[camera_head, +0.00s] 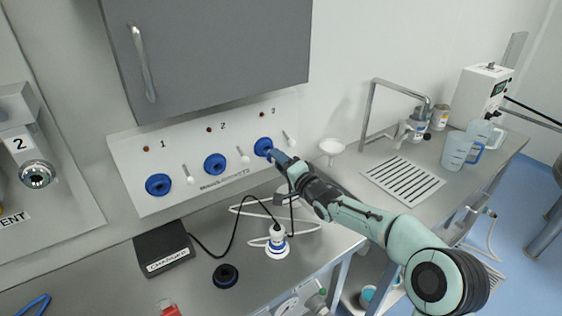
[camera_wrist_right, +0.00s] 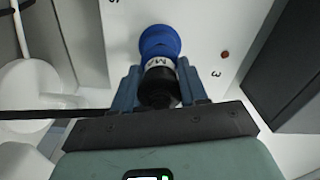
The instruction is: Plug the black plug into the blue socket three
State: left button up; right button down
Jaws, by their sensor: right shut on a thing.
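The blue socket three (camera_head: 263,146) is the rightmost of the blue sockets on the sloped white panel, below the number 3. My right gripper (camera_head: 276,155) is right at it and shut on the black plug (camera_wrist_right: 158,88). In the right wrist view the plug sits between the fingers of my right gripper (camera_wrist_right: 157,90), with a pale lettered band at its front. The plug points into the blue socket (camera_wrist_right: 159,42) and its front meets the ring; how deep it sits is hidden. In the head view the gripper hides the plug. My left gripper is not in view.
Blue sockets one (camera_head: 158,184) and two (camera_head: 215,164) lie to the left, with small white levers beside the sockets. A grey cabinet (camera_head: 210,50) hangs above. A black charger box (camera_head: 163,250) has a cable looping towards my right gripper. A white funnel (camera_head: 331,147) is close right.

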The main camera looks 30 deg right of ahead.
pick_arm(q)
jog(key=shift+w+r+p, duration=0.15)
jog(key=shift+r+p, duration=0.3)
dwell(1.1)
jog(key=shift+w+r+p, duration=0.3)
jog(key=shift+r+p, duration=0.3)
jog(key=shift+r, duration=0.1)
pick_arm(e)
jog(key=shift+w+a, duration=0.1)
jog(key=shift+w, duration=1.1)
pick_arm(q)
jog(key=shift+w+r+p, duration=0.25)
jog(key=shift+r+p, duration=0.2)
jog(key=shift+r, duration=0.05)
pick_arm(e)
jog(key=shift+w+r, duration=0.1)
jog(key=shift+w, duration=0.4)
jog(key=c, duration=0.5)
grip_release()
jog(key=shift+w, duration=0.1)
